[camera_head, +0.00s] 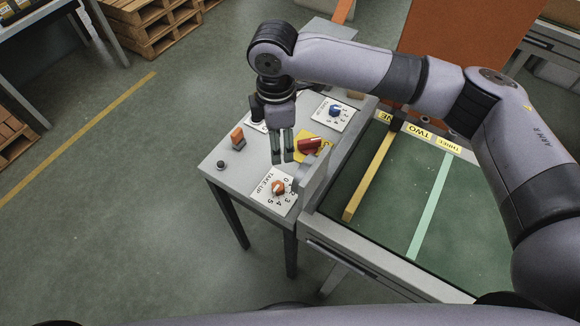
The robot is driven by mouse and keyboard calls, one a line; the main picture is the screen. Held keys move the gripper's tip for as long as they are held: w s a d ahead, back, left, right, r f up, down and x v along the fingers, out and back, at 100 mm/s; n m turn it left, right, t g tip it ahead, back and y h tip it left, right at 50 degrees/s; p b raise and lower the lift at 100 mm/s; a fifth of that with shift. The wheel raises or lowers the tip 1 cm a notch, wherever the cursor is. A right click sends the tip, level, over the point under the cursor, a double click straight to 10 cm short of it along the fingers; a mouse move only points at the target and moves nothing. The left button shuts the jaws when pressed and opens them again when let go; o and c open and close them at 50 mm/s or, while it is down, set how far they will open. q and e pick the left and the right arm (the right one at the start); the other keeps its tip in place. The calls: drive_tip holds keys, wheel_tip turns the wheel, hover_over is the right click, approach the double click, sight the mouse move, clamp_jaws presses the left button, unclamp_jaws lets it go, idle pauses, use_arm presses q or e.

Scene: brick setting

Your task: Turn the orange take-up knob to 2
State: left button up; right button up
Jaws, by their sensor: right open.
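The orange take-up knob (279,187) sits on a white dial plate (265,193) marked TAKE-UP, with numbers around it, near the front of the grey control table. Its pointer is too small for me to read the setting surely. My right gripper (282,161) reaches in from above, fingers pointing down, just behind the knob in the picture. Its two greenish fingers are open, with a narrow gap and nothing between them. It looks apart from the knob. My left gripper is not in view.
A red handle (310,145) on a yellow plate stands right of the fingers. A blue knob (335,110), an orange switch (237,138) and a black button (221,165) share the table. A grey upright plate (315,172) borders the green bed (390,215) on the right.

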drive_tip(key=p, duration=0.1)
hover_over(278, 186)
wheel_tip(278, 186, down, 6)
wheel_tip(278, 186, down, 8)
drive_tip(key=shift+r+p, duration=0.25)
drive_tip(key=shift+p, duration=0.35)
wheel_tip(278, 186, down, 2)
drive_tip(key=shift+f, duration=0.55)
drive_tip(key=c, duration=1.2)
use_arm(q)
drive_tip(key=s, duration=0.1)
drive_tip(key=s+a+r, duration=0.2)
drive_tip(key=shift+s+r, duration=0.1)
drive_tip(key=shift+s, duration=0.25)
use_arm(e)
drive_tip(key=shift+o, duration=0.2)
